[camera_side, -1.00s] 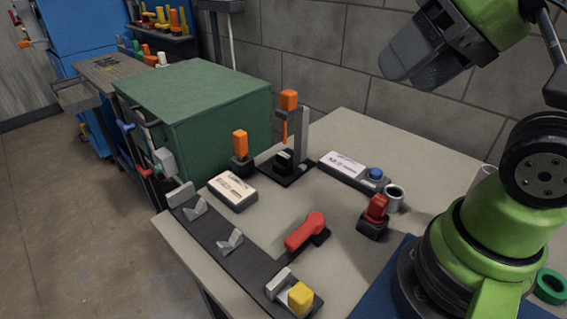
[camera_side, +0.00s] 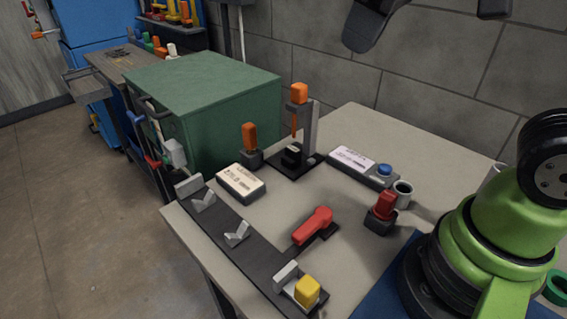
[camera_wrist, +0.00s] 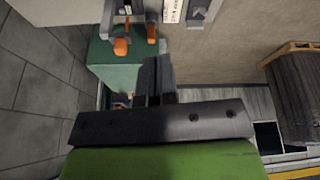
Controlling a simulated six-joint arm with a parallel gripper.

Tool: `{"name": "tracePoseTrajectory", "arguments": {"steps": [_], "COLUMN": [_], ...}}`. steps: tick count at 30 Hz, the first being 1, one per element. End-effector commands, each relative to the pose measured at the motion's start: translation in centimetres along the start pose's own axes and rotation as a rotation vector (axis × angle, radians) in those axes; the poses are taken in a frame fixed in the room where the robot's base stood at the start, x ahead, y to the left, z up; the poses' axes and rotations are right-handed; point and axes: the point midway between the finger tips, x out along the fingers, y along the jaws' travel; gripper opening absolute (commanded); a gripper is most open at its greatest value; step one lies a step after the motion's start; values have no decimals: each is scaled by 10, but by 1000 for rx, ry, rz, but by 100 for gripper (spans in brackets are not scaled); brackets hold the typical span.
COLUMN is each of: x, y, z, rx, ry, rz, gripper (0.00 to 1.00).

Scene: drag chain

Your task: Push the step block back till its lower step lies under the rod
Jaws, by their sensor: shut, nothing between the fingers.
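The step block (camera_side: 292,154) is small and dark with a pale top patch. It sits on the black base of the stand (camera_side: 311,125) at the back of the table. The thin orange rod (camera_side: 294,122), with a thick orange cap, hangs from the stand's arm above the block. Which step lies under the rod is too small to tell. My gripper shows only in part at the top edge of the side view, high above and right of the stand. In the wrist view my gripper (camera_wrist: 155,62) is shut and empty, its fingers side by side.
A red lever (camera_side: 313,226) lies mid-table, with a red-topped switch (camera_side: 381,214) to its right. A dark rail with V-blocks and a yellow block (camera_side: 307,291) runs along the left edge. A labelled box with a blue button (camera_side: 384,170) is behind. A green cabinet (camera_side: 205,110) stands back left.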

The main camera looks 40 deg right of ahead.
Motion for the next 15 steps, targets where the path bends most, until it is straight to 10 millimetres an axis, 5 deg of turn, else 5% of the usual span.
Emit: {"name": "tracePoseTrajectory", "arguments": {"steps": [6, 15], "x": [51, 151], "y": [-2, -21], "z": [-58, -105], "rx": [-404, -910], "ry": [-229, -538], "rz": [90, 195], "gripper": [0, 0]}}
